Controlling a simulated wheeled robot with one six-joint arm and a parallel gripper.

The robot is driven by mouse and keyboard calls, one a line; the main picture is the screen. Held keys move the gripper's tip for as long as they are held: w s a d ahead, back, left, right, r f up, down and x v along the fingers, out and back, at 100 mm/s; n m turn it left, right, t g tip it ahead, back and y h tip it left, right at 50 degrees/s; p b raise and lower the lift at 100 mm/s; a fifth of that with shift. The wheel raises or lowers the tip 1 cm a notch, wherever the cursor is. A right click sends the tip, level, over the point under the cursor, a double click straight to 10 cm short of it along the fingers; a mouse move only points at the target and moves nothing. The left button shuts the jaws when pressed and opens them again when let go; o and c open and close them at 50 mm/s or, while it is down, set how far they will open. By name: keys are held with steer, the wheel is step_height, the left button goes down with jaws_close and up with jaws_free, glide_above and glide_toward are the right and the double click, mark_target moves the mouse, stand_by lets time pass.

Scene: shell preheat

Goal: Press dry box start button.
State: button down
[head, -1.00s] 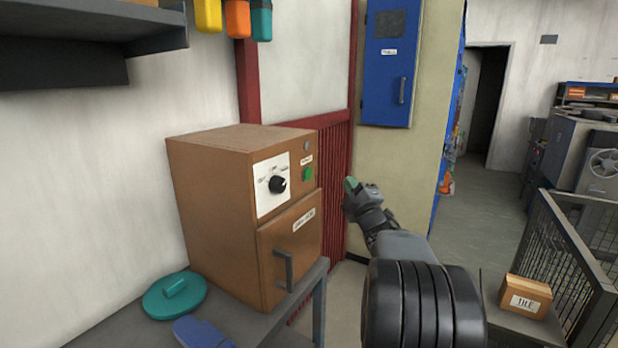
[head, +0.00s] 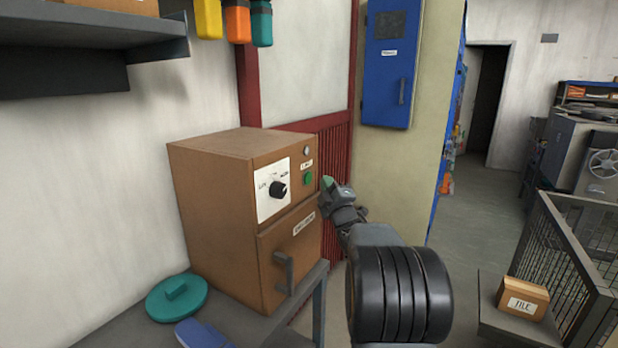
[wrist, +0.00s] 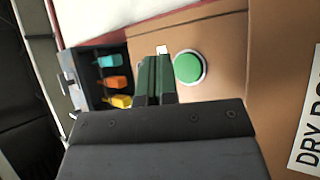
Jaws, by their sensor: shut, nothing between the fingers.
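The dry box (head: 215,200) is a brown cabinet with a dial and a handled door, standing on a grey table. Its green round start button (head: 308,178) is on the upper right of the front. In the wrist view the button (wrist: 188,68) has a pale ring and lies just right of my fingertips. My gripper (head: 327,183) is shut and empty, its green-tipped fingers (wrist: 153,78) close together. In the head view it is just right of the button. I cannot tell whether it touches the panel.
A teal lid (head: 177,297) and a blue item (head: 202,334) lie on the table (head: 110,330) beside the box. The door handle (head: 284,271) sticks out below my gripper. A blue wall cabinet (head: 388,65) hangs behind. A wire cage (head: 575,250) stands at right.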

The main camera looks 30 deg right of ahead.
steer(key=shift+w+a+f+b, duration=0.1)
steer(key=shift+w+a+b, duration=0.3)
steer(key=shift+w, duration=0.4)
steer(key=shift+w+a+f+b, duration=0.1)
steer(key=shift+w+a+b, duration=0.05)
steer(key=shift+w+b, duration=0.15)
stand_by(1.6)
steer(key=shift+w+a+b, duration=0.3)
steer(key=shift+w+b, duration=0.15)
steer(key=shift+b, duration=0.15)
stand_by(0.8)
stand_by(0.3)
steer(key=shift+s+d+b, duration=0.35)
steer(key=shift+s+b, duration=0.3)
steer(key=shift+s, duration=0.1)
steer(key=shift+s+d+b, duration=0.35)
steer(key=shift+s+d, duration=0.05)
steer(key=shift+s, duration=0.35)
steer(key=shift+s+d+b, duration=0.4)
steer(key=shift+s+d, duration=0.05)
steer(key=shift+s, duration=0.25)
steer(key=shift+s+d+b, duration=0.35)
steer(key=shift+s+d, duration=0.05)
steer(key=shift+s, duration=0.35)
